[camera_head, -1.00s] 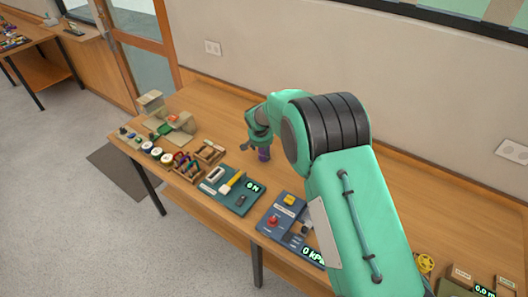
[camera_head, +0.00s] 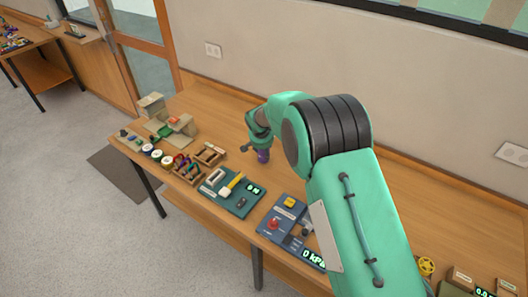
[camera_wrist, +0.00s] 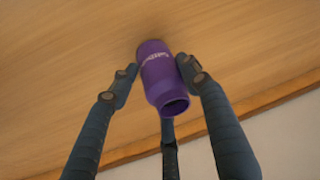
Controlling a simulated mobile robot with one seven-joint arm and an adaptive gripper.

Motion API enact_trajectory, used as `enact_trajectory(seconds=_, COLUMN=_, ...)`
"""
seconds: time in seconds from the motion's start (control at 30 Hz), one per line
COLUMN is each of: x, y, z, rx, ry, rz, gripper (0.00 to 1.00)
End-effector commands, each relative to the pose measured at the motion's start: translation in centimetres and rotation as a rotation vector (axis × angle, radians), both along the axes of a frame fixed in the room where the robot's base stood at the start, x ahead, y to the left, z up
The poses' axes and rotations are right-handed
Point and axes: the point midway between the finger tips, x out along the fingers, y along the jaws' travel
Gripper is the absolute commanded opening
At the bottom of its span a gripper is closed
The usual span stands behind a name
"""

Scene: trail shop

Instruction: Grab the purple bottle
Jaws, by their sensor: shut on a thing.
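The purple bottle (camera_wrist: 162,80) is between the fingers of my gripper (camera_wrist: 158,82) in the wrist view. Pale lettering shows on its side, and its open round mouth faces the camera. One finger touches it on the left and one on the right; a third finger shows below and behind it. In the head view the bottle (camera_head: 263,156) shows small and partly hidden under my gripper (camera_head: 260,146), above the table (camera_head: 330,180). Whether its base touches the wood I cannot tell.
Left of my gripper are small wooden trays (camera_head: 209,154) and several round tins. In front are a dark teal panel (camera_head: 240,205) with a yellow-handled tool and a blue panel (camera_head: 275,230) with a gauge display. The wall (camera_head: 300,50) stands behind; table behind my gripper is clear.

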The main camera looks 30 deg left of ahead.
Motion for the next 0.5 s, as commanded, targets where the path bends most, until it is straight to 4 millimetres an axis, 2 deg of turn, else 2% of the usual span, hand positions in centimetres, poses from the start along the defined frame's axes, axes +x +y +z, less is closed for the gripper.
enact_trajectory(seconds=0.27, x=0.1, y=0.1, z=3.3, rx=0.003, ry=-0.002, rz=-0.001, gripper=0.15)
enact_trajectory(seconds=0.5, x=-2.1, y=-2.1, z=3.5, rx=0.001, ry=-0.001, rz=-0.001, gripper=0.15)
